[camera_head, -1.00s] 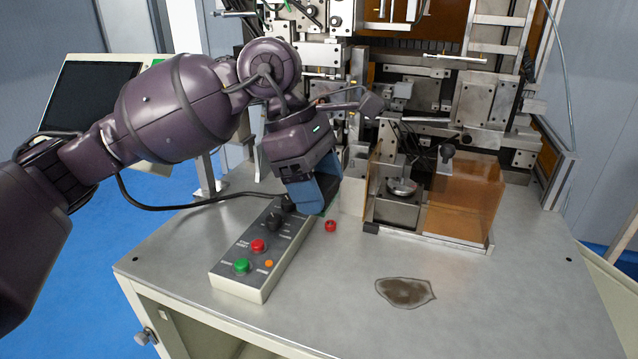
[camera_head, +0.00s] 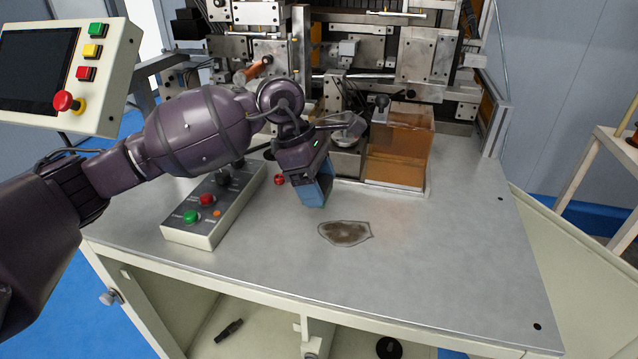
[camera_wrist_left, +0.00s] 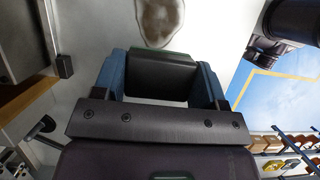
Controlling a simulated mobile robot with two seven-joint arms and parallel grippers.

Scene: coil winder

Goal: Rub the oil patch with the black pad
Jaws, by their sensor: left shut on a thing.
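The brown oil patch (camera_head: 345,233), with a dark outline, lies flat on the grey metal table top. My left gripper (camera_head: 312,200), with blue fingers, points down just behind and left of the patch, apart from it in the picture. The head view does not clearly show the pad. In the left wrist view my left gripper (camera_wrist_left: 160,82) is shut on the black pad (camera_wrist_left: 162,75), which has a thin green edge. The oil patch also shows in that view (camera_wrist_left: 160,18), beyond the pad. The gap between pad and table cannot be told. My right gripper is out of view.
A control box (camera_head: 205,222) with buttons and knobs stands left of the gripper. A small red part (camera_head: 280,179) lies beside it. The winding machine with an orange guard (camera_head: 398,155) stands behind. The table top right of the patch is clear.

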